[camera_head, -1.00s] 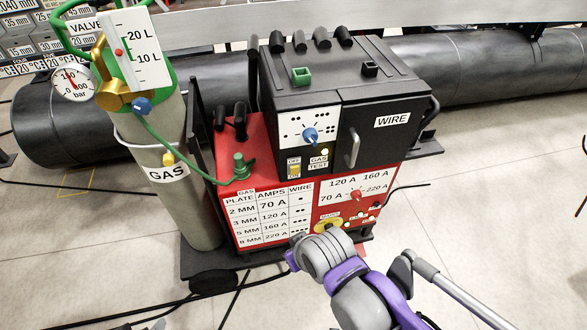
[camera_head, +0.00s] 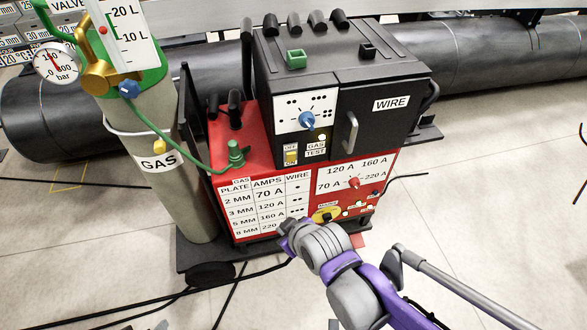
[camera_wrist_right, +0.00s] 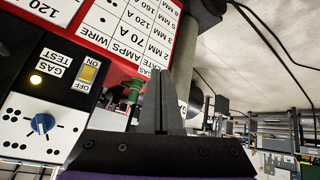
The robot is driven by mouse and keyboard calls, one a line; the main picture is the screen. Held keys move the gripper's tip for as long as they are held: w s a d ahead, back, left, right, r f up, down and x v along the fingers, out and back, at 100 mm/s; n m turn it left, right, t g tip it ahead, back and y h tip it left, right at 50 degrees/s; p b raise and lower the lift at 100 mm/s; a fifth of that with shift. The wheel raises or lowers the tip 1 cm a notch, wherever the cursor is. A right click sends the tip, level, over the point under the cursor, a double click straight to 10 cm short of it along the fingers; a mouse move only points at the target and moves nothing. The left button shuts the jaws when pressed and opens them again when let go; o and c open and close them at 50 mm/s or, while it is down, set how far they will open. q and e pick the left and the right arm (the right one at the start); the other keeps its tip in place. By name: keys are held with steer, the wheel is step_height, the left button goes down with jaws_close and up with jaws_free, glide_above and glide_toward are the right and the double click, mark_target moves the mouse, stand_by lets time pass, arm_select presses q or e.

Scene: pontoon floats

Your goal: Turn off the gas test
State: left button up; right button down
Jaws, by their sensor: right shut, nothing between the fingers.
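The gas test switch (camera_head: 291,157) is a small yellow rocker on the front of the black welding machine, with OFF above it and ON below. It also shows upside down in the right wrist view (camera_wrist_right: 87,73). The round lamp (camera_head: 322,137) by the GAS TEST label glows pale yellow; it also shows lit in the wrist view (camera_wrist_right: 36,78). My right gripper (camera_wrist_right: 159,73) is shut and empty, to the side of the switch and apart from it in that view. My left gripper is out of view.
A blue knob (camera_head: 307,120) sits above the switch. A green hose fitting (camera_head: 235,153) stands on the red ledge beside it. The grey gas cylinder (camera_head: 165,185) stands at left. The welder's metal handle (camera_head: 351,133) sticks out at right. Cables lie on the floor.

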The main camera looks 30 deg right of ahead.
arm_select(q)
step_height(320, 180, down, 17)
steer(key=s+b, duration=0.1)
steer(key=b, duration=1.2)
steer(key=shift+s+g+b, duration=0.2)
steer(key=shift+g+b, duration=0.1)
steer(key=shift+b, duration=0.1)
arm_select(e)
steer(key=w+d+f+n+t+h, duration=0.6)
steer(key=d+f+n+t, duration=0.1)
steer(key=d+n+t, duration=0.3)
steer(key=shift+d+n+t, duration=0.3)
steer(key=shift+d+n, duration=0.25)
steer(key=shift+n, duration=0.15)
steer(key=shift+w, duration=0.25)
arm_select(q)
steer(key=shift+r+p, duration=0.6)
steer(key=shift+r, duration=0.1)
arm_select(e)
glide_toward(292, 156)
steer(key=x, duration=0.6)
steer(key=shift+w+d, duration=0.15)
steer(key=shift+w, duration=0.25)
